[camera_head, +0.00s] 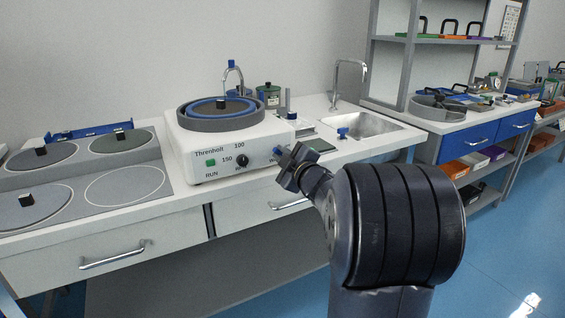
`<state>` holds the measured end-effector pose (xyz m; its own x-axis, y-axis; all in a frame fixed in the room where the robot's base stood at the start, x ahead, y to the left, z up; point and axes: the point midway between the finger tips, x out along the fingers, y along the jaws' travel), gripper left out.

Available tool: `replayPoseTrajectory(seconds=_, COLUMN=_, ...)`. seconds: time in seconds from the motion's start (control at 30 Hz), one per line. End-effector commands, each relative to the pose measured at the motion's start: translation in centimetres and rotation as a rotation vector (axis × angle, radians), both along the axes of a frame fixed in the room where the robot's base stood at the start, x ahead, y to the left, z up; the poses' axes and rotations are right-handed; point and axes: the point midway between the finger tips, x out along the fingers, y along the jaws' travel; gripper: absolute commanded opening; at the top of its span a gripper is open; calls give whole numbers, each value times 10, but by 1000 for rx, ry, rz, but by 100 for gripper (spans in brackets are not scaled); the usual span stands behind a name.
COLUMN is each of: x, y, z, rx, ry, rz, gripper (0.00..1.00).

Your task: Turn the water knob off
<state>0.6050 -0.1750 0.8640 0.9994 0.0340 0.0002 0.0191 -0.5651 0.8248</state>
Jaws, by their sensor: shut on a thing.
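The white grinding machine (222,140) stands on the bench with a round grey and blue bowl (221,112) on top. Its front panel carries a green button (210,162), a black dial (247,153) and printed labels. My gripper (283,160) is at the right end of this panel, reaching in from the lower right. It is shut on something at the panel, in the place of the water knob. A thin spout with a blue top (231,64) stands over the bowl.
A sink (365,132) with a tall tap (350,66) and a small blue handle (342,132) lies to the right. Grey discs with black handles (40,151) lie on the left bench. A drawer handle (112,257) juts out below. Blue floor is open at right.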

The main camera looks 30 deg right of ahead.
Motion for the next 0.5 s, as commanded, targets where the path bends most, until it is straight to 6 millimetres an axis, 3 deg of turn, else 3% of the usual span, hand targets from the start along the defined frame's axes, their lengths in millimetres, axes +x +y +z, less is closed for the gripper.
replayPoseTrajectory(seconds=0.5, x=0, y=1, z=-4, rx=-440, ry=-15, rz=0, gripper=0)
